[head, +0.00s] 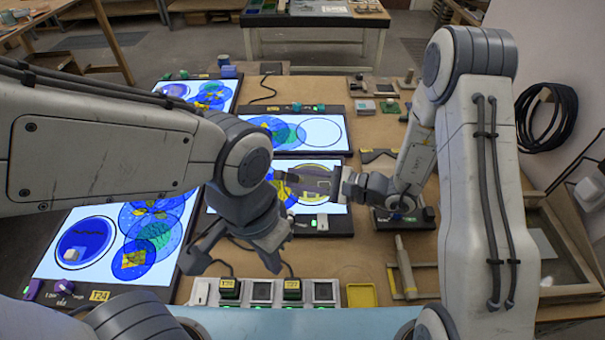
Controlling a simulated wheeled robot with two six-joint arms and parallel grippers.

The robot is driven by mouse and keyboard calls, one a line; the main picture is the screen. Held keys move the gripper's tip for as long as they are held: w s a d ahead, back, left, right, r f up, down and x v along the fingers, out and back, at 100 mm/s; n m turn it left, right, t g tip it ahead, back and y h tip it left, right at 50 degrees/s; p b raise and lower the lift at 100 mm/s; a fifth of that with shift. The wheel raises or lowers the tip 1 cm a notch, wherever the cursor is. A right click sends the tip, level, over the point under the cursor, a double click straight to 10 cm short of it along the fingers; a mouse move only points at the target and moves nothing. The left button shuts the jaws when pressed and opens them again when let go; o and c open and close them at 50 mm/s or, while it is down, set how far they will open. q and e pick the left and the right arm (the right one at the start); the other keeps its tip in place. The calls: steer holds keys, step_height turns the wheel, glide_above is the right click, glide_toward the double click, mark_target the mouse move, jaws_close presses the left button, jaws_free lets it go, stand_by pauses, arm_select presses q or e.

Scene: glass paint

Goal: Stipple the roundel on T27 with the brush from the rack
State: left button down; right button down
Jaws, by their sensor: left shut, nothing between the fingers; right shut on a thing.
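My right gripper (338,184) is shut on a flat grey-brown thing (308,182), which may be the brush; its tip is not clear. It is held over a lit panel (336,208) with a yellow roundel (318,169) that it partly covers. Whether it touches the glass I cannot tell. My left gripper (236,264) is shut and empty, lower in the view, in front of that panel and above the row of small switch boxes. Which panel is T27 I cannot tell for sure.
Other lit panels with blue and green circles stand at the left (70,287) and behind (330,133). A wooden frame (540,212) lies far right. Bare board shows at centre right.

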steer(key=shift+f, duration=0.1)
stand_by(0.5)
steer(key=shift+f+b, duration=0.15)
steer(key=shift+b, duration=0.25)
steer(key=shift+f+b, duration=0.35)
steer(key=shift+b, duration=0.2)
stand_by(1.1)
steer(key=shift+r+p, duration=0.75)
steer(key=shift+r, duration=0.4)
steer(key=shift+d, duration=0.15)
steer(key=d, duration=0.5)
